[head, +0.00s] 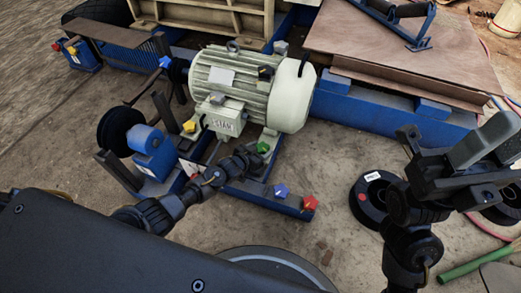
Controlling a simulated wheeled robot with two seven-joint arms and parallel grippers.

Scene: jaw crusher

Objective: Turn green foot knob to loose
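The green foot knob (263,147) sits at the near foot of the pale grey-green motor (250,85), on the blue base frame. My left gripper (252,156) reaches in from the lower left, with its tip right beside the knob. Its fingers are small and dark here, so I cannot tell whether they touch or grip the knob. My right gripper (485,145) is raised at the right, away from the motor; its finger gap is not clear.
A black pulley wheel (121,130) is at the left. Black discs (371,200) and a green hose (472,262) lie on the dirt floor at right.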

